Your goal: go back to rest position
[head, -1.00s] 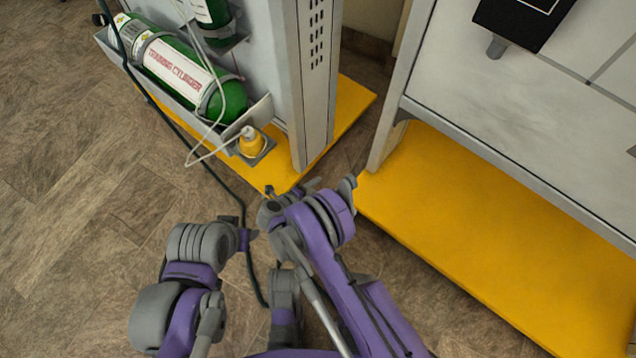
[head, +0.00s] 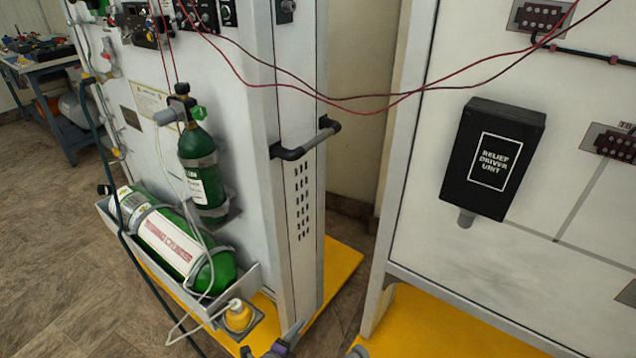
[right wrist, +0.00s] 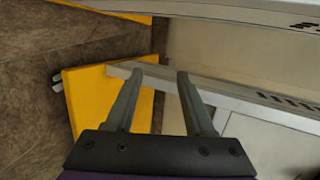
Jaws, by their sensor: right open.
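My right gripper (right wrist: 161,76) is open in the right wrist view, with two grey fingers apart and nothing between them. In the head view only a small part of my right gripper (head: 284,345) shows at the bottom edge, in front of the yellow base of the left panel stand. My left gripper is not in view.
A grey panel stand (head: 295,210) with a black handle (head: 305,140) carries green cylinders (head: 200,165) and a yellow cup-like part (head: 238,316). A second panel with a black relief driver unit (head: 492,158) stands right. Red cables (head: 400,97) span both. Bare floor (head: 60,270) lies left.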

